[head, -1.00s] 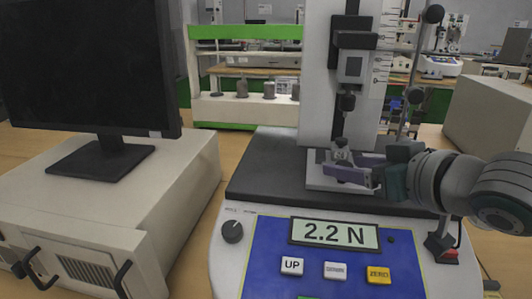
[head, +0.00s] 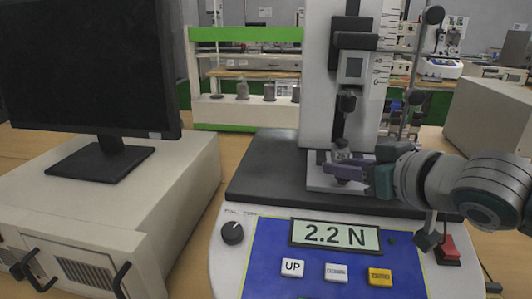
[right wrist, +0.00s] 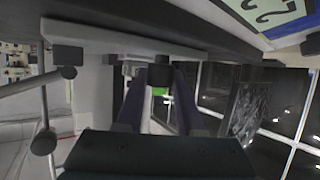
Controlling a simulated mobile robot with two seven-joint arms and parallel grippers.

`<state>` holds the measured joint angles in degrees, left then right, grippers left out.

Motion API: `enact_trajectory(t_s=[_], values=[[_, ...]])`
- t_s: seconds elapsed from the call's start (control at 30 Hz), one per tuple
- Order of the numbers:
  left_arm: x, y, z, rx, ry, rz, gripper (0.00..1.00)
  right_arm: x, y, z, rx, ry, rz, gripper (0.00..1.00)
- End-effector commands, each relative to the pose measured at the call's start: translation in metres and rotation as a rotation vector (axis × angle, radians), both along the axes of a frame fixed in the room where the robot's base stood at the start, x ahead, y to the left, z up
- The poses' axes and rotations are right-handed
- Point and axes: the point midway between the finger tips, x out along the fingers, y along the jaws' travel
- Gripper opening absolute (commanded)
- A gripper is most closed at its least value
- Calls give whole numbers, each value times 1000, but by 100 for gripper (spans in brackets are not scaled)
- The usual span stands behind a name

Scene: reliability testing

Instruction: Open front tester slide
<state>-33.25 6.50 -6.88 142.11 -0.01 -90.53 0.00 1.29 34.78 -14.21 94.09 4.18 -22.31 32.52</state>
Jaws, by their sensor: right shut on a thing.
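The tester (head: 258,170) stands upright in the middle of the head view, with a dark base top and a tall light column. A small pale slide plate (head: 325,183) with a metal clamp (head: 342,150) sits on its base, under the dark upper head (head: 352,68). My right gripper (head: 340,172) reaches in from the right at the clamp. In the right wrist view its purple fingers (right wrist: 155,95) are shut on a dark knob (right wrist: 160,76). The fingers hide part of the clamp and plate. My left gripper is not in view.
The front panel has a display reading 2.2 N (head: 334,236) and several buttons. A black monitor (head: 85,65) stands on a beige cabinet (head: 170,170) at the left. A beige box (head: 490,115) stands at the right. A thin rod stand (head: 420,70) rises behind my right arm.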

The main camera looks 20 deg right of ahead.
Motion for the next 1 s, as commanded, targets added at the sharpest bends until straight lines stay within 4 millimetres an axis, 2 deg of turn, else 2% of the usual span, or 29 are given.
enact_trajectory(t_s=[0.03,0.1,0.13,1.0], values=[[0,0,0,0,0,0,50,0,0,0,0,0,1,8],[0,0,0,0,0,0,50,0,0,0,0,0,1,0],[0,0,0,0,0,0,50,0,0,0,0,0,1,0],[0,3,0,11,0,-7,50,0,1,0,0,-1,1,0]])
